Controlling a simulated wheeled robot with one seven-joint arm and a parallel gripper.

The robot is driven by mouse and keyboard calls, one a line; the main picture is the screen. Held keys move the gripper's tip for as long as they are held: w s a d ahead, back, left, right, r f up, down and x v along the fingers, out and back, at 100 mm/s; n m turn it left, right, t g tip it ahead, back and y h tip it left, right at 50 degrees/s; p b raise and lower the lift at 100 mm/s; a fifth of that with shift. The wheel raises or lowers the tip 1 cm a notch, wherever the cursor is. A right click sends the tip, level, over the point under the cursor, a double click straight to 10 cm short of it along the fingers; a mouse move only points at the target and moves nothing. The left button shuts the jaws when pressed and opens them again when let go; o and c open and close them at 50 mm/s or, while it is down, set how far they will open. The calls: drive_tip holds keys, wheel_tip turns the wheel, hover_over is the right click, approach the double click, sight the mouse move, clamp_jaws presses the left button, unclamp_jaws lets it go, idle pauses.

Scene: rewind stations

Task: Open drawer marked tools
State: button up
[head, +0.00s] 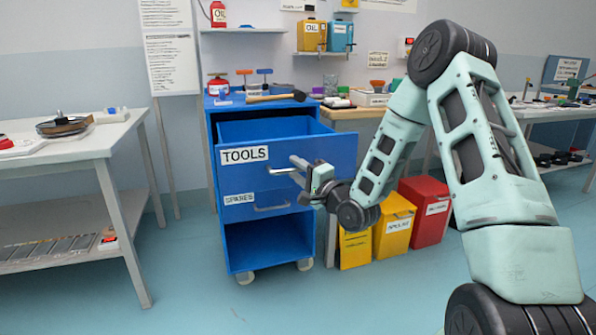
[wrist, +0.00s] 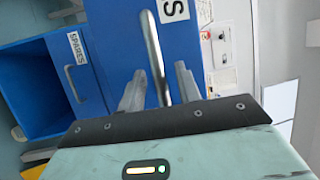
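The drawer marked TOOLS (head: 244,155) is the top drawer of a blue wheeled cabinet (head: 324,236). It stands pulled out, with its blue inside showing from above. Its metal bar handle (head: 283,171) is on the front, partly hidden by my gripper (head: 297,168). In the wrist view the handle (wrist: 153,50) runs between the two fingers of my gripper (wrist: 160,75), with a gap visible beside it. My gripper is open around the handle and holds nothing firmly.
The drawer marked SPARES (head: 240,199) below is closed, above an open bottom compartment. A hammer (head: 275,97) and other tools lie on the cabinet top. Yellow (head: 393,228) and red (head: 424,212) bins stand to its right. A white table (head: 60,155) stands left; floor in front is clear.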

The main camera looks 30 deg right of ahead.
drive_tip(key=shift+s, duration=0.1)
drive_tip(key=p+v, duration=0.8)
drive_tip(key=v, duration=0.9)
drive_tip(key=shift+f, duration=0.1)
